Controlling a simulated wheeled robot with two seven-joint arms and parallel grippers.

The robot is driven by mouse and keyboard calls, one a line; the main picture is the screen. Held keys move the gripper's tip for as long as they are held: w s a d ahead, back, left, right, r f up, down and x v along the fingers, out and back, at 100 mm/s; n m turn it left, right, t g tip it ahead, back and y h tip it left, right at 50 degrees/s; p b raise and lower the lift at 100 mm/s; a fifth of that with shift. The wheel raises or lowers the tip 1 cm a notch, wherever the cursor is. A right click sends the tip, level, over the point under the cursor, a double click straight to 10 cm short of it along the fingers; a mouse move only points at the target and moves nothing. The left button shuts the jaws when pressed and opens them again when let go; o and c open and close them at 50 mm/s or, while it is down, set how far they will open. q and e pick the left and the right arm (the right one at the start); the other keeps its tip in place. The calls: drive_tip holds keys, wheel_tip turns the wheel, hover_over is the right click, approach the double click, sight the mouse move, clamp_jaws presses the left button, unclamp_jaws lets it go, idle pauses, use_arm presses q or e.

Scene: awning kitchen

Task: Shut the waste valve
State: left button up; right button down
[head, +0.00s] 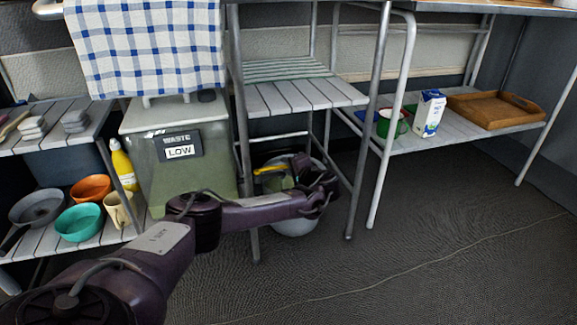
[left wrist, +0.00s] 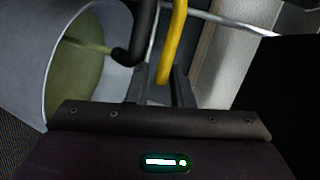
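The waste tank (head: 183,165) is a pale green box labelled WASTE and LOW, in the head view on the left. The yellow valve lever (head: 268,170) shows to its right, low behind the table leg. In the left wrist view the yellow lever (left wrist: 176,40) runs down to between the fingertips of my left gripper (left wrist: 166,88). I cannot tell whether the fingers press on it. A black pipe (left wrist: 143,40) is just left of the lever. In the head view my left gripper (head: 302,166) is at the lever, partly hidden by its own wrist. My right gripper is not in view.
A pale bucket (head: 293,226) stands under the lever; green liquid (left wrist: 85,78) shows inside it. Table legs (head: 360,140) stand close to my left arm. A shelf with bowls (head: 80,222) is at left. The floor at right is clear.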

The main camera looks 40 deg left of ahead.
use_arm(q)
drive_tip(key=shift+s+d+r, duration=0.1)
drive_tip(key=shift+d+r, duration=0.05)
drive_tip(key=shift+d, duration=0.05)
drive_tip(key=p+v, duration=0.5)
drive_tip(key=v, duration=0.2)
drive_tip(key=shift+d, duration=0.2)
drive_tip(key=shift+s, duration=0.1)
